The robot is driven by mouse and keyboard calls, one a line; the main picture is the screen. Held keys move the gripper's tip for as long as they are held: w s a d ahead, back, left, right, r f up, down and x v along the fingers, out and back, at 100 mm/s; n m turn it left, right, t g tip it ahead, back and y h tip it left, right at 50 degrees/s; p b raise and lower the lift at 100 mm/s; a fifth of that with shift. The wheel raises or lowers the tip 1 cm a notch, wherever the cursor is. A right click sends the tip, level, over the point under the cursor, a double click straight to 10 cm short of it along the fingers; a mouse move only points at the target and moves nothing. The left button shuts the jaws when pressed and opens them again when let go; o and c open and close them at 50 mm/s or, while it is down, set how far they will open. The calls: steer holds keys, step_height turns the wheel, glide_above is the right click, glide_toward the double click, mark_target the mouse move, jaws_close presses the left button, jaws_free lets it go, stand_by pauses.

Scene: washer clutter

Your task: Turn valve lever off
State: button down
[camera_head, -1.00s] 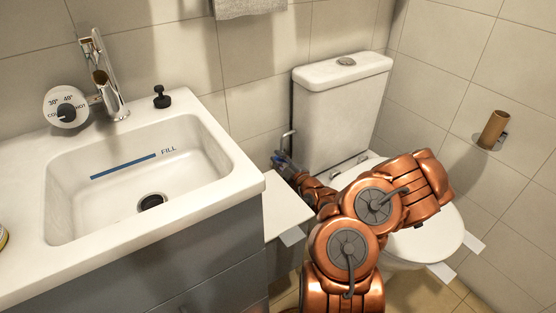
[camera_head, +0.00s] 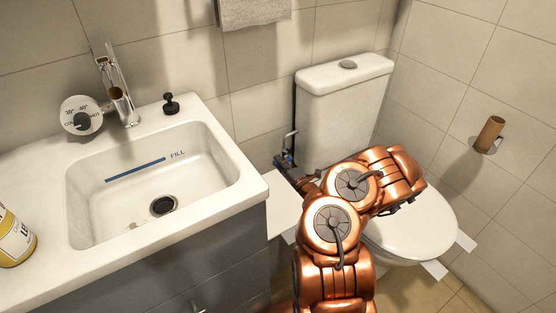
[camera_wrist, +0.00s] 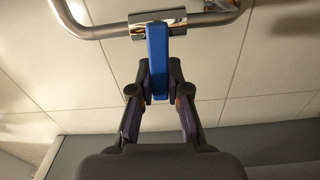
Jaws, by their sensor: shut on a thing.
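The valve lever (camera_wrist: 157,62) is a blue bar in the wrist view. It hangs from a chrome valve body (camera_wrist: 158,22) on a bent chrome pipe (camera_wrist: 85,28). My gripper (camera_wrist: 158,82) has its two dark fingers closed on either side of the lever's lower part. In the head view the lever is a small blue spot (camera_head: 285,157) beside the toilet tank, at the end of my copper arm. My gripper there (camera_head: 281,164) is small and partly hidden, and the contact is not clear in that view.
The toilet (camera_head: 412,222) stands to the right of my arm, with its tank (camera_head: 343,112) against the wall. A sink counter (camera_head: 232,200) with a faucet (camera_head: 119,92) is on the left. A yellow-labelled container (camera_head: 14,238) stands at its left edge. A paper roll holder (camera_head: 488,134) is on the right wall.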

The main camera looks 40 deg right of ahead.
steer(key=shift+d+f+n, duration=0.2)
steer(key=shift+n, duration=0.2)
steer(key=shift+s+d, duration=0.1)
steer(key=c, duration=1.4)
jaws_free()
steer(key=shift+o, duration=1.4)
steer(key=shift+a, duration=0.2)
steer(key=s, duration=1.2)
steer(key=shift+a, duration=0.35)
